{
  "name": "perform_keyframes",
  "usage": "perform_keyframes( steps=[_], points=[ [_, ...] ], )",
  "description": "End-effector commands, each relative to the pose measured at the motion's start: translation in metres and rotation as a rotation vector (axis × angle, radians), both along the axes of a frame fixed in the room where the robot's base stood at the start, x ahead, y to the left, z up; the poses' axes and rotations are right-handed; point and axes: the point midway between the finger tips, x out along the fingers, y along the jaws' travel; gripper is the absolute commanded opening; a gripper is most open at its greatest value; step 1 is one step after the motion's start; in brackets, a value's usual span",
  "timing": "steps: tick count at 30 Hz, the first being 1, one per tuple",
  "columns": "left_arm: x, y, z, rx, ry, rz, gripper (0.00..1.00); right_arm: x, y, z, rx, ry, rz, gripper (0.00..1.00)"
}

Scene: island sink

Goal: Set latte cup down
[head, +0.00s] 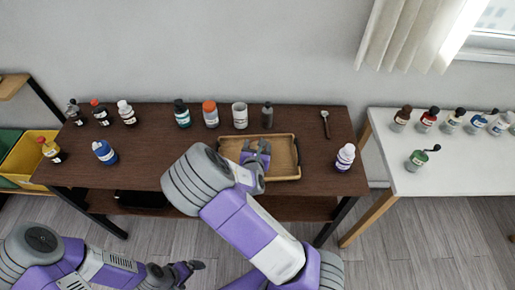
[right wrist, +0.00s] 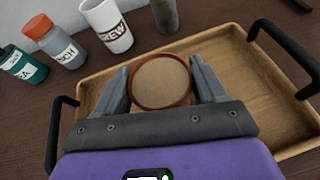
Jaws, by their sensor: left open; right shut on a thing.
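The latte cup (right wrist: 162,82), round with a reddish-brown rim and tan contents, sits between the fingers of my right gripper (right wrist: 164,78) in the right wrist view. The right gripper is shut on it, over the wooden tray (right wrist: 268,118) with dark handles. Whether the cup's base touches the tray is hidden. In the head view the right gripper (head: 257,150) is at the left-middle of the tray (head: 284,157), and I cannot make out the cup there. My left gripper (head: 187,268) is open and empty, low in front of the dark table.
Behind the tray on the dark table (head: 150,148) stand a white mug (head: 240,115), an orange-capped jar (head: 210,114), a teal bottle (head: 182,114) and a grey bottle (head: 267,115). A purple-white bottle (head: 345,157) is at the right. The tray's right part is clear.

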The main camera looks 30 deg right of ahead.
Motion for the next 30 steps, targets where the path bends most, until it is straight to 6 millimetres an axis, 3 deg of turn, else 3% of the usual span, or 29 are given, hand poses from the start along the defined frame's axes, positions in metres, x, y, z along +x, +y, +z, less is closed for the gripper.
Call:
perform_keyframes(
  steps=[6, 7, 12, 23, 30],
  points=[
    [0.000, 0.000, -0.001, 0.000, 0.000, 0.000, 0.95, 0.000, 0.000, -0.002, -0.002, 0.000, 0.001, 0.31],
    [0.000, 0.000, -0.001, 0.000, 0.000, 0.000, 0.95, 0.000, 0.000, -0.003, -0.001, 0.001, 0.001, 0.72],
    [0.000, 0.000, 0.000, 0.000, 0.000, 0.000, 0.95, 0.000, 0.000, -0.002, 0.000, 0.001, 0.000, 0.96],
    [0.000, 0.000, 0.001, 0.000, 0.000, 0.000, 0.95, 0.000, 0.000, 0.002, 0.001, -0.001, -0.001, 0.96],
    [0.000, 0.000, 0.016, 0.000, 0.000, 0.000, 0.95, -0.030, 0.024, 0.020, -0.001, 0.003, 0.006, 0.96]
  ],
)
